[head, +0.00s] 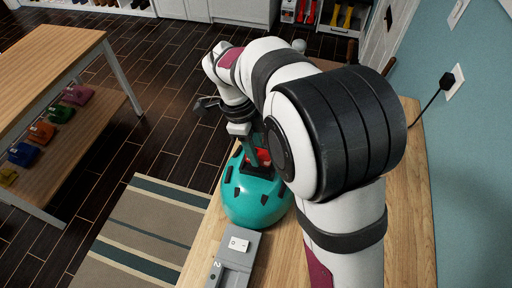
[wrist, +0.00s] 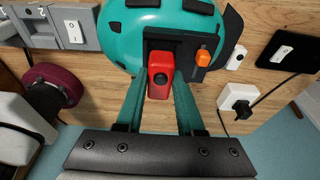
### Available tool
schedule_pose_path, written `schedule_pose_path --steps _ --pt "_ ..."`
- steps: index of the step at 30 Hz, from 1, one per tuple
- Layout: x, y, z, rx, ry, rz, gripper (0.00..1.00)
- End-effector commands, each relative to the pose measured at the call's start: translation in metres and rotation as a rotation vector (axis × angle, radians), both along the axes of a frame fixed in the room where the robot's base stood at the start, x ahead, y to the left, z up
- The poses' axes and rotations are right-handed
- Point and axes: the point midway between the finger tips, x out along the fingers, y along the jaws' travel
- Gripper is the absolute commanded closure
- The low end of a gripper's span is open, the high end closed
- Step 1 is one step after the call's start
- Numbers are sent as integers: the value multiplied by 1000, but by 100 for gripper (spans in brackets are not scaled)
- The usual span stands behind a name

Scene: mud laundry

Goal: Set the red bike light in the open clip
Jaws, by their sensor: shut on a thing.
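The red bike light (wrist: 160,78) is between the two teal fingers of my gripper (wrist: 161,70), which is shut on it. Its far end is at the black clip (wrist: 182,38) on the teal helmet (wrist: 142,22); I cannot tell whether it is seated or only touching. An orange piece (wrist: 203,57) is on a black part at the clip's right side. In the head view the helmet (head: 254,206) rests on the wooden bench, and a little of the red light (head: 263,156) shows above it. My arm hides the helmet's right side there.
A grey unit with a white switch (head: 239,244) stands in front of the helmet. A blue wall borders the bench (head: 412,200) at right.

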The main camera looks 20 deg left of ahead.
Motion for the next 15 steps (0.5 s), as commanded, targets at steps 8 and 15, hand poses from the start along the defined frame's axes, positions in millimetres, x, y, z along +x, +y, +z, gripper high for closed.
schedule_pose_path --steps 8,15 --pt "0 0 -2 0 0 0 99" --pt "0 0 -9 0 0 1 99"
